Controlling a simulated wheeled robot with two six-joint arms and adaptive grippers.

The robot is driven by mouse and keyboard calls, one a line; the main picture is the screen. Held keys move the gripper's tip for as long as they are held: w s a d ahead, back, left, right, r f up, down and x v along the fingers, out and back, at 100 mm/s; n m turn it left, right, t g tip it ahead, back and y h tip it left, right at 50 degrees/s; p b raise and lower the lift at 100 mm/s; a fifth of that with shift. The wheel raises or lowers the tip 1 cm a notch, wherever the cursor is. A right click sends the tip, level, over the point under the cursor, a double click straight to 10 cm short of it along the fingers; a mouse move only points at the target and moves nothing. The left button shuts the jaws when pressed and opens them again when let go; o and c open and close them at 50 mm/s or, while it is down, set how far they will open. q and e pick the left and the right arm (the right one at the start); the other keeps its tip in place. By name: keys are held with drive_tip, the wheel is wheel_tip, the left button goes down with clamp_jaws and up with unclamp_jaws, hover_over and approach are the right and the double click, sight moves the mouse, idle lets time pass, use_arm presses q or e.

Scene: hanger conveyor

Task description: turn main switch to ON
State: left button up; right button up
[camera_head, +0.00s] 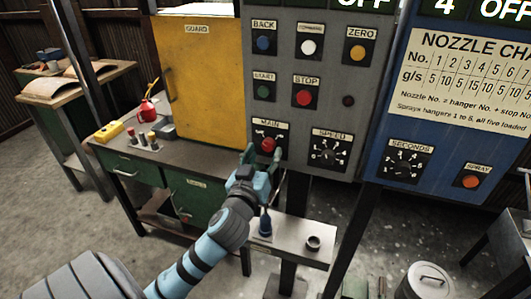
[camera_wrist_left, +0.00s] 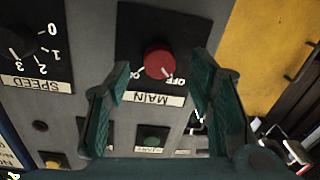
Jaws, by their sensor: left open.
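The red main switch knob (camera_head: 268,144) sits on a black plate labelled MAIN, low on the left of the grey control panel (camera_head: 335,100). My left gripper (camera_head: 262,157) is open in front of it, its fingers on either side of the knob. In the left wrist view, the picture is upside down. There the red knob (camera_wrist_left: 159,60) shows between the tips of the open left gripper (camera_wrist_left: 161,68), with no clear contact. ON and OFF marks lie beside the knob; I cannot tell which one it points to. My right gripper is not in view.
The SPEED dial (camera_head: 329,149) is right of the switch, with START (camera_head: 263,91) and STOP (camera_head: 303,97) buttons above. A small shelf (camera_head: 290,240) with a cup (camera_head: 313,242) is below. A yellow guard (camera_head: 198,70) is left; a blue nozzle panel (camera_head: 440,150) is right.

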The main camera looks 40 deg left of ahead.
sight(268, 145)
use_arm(q)
drive_tip(key=shift+x, duration=1.05)
clamp_jaws()
